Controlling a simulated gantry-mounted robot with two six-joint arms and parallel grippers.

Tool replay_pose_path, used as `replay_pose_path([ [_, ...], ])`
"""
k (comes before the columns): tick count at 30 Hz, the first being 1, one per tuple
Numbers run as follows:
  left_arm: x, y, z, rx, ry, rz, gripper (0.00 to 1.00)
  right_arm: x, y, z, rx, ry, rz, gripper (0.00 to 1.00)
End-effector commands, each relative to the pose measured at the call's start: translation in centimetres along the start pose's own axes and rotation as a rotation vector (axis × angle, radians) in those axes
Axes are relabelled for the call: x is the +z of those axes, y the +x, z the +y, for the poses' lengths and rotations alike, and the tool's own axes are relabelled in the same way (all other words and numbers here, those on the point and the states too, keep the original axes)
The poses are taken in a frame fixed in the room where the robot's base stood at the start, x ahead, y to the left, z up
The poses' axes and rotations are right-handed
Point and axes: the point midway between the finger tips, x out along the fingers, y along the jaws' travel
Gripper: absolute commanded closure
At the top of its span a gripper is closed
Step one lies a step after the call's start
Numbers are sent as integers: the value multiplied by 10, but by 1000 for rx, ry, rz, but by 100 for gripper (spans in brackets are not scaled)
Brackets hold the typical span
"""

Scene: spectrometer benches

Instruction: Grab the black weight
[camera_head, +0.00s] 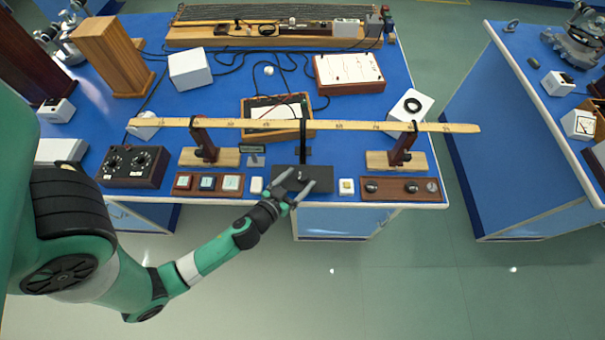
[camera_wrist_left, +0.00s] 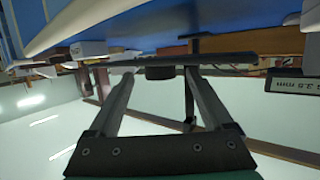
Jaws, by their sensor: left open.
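The black weight (camera_wrist_left: 160,73) is a short dark disc. In the left wrist view, which is upside down, it rests against the flat black base plate (camera_wrist_left: 228,60). It lies between my two fingertips, with a gap on at least one side. In the head view the base plate (camera_head: 323,174) lies near the bench's front edge, and the weight is hard to tell from it. My left gripper (camera_head: 297,181) is open, with its fingers spread over the plate from the front. It also shows in the left wrist view (camera_wrist_left: 160,80). My right gripper is out of view.
A wooden ruler (camera_head: 345,125) spans above the plate, across two wooden stands (camera_head: 223,158) and (camera_head: 397,161). A black upright post (camera_head: 303,143) rises behind the plate. Small white blocks (camera_head: 256,186) and (camera_head: 346,187) flank it. The floor in front is clear.

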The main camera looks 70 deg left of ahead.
Motion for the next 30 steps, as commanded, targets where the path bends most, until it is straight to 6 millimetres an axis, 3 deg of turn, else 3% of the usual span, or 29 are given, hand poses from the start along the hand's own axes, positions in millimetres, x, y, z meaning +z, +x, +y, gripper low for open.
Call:
replay_pose_path([
  [3, 0, 11, 0, -1, 0, 0, 16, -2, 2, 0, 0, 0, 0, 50],
  [9, 0, 11, 0, 0, 0, -1, 16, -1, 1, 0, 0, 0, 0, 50],
  [23, 1, 11, 0, 0, 0, -1, 99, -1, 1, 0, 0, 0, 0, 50],
  [30, 0, 11, 0, 0, 0, 0, 100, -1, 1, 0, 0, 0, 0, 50],
])
